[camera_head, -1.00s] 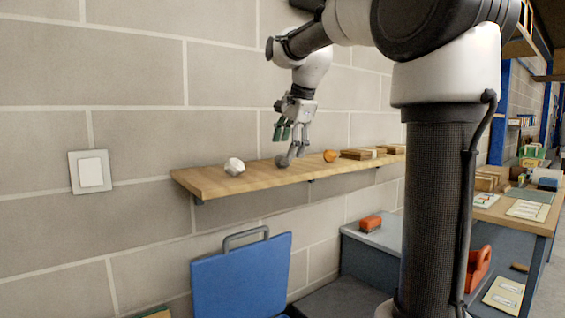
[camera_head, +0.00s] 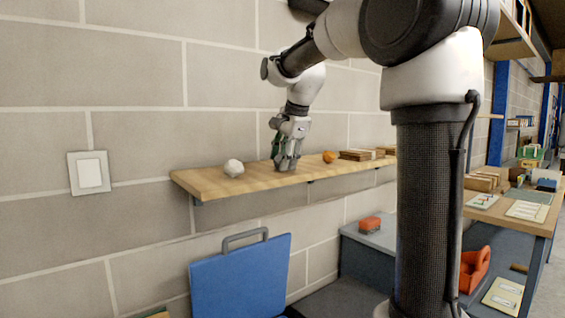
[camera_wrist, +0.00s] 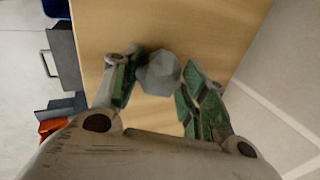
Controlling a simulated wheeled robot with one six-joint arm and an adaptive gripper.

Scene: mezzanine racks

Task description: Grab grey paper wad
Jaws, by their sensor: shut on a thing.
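The grey paper wad (camera_wrist: 160,73) sits between the fingertips of my gripper (camera_wrist: 158,85) in the wrist view, over the wooden shelf (camera_wrist: 165,25). My gripper is shut on it. In the head view my gripper (camera_head: 287,164) is down at the shelf (camera_head: 215,184), and its fingers hide the grey wad. A white paper wad (camera_head: 234,168) lies to the left on the shelf, apart from my gripper. I cannot tell whether the grey wad is still touching the shelf.
An orange ball-like thing (camera_head: 329,157) and brown blocks (camera_head: 356,154) lie on the shelf to the right of my gripper. The block wall (camera_head: 130,140) stands right behind the shelf. A blue folding panel (camera_head: 240,280) stands below. The shelf between white wad and gripper is clear.

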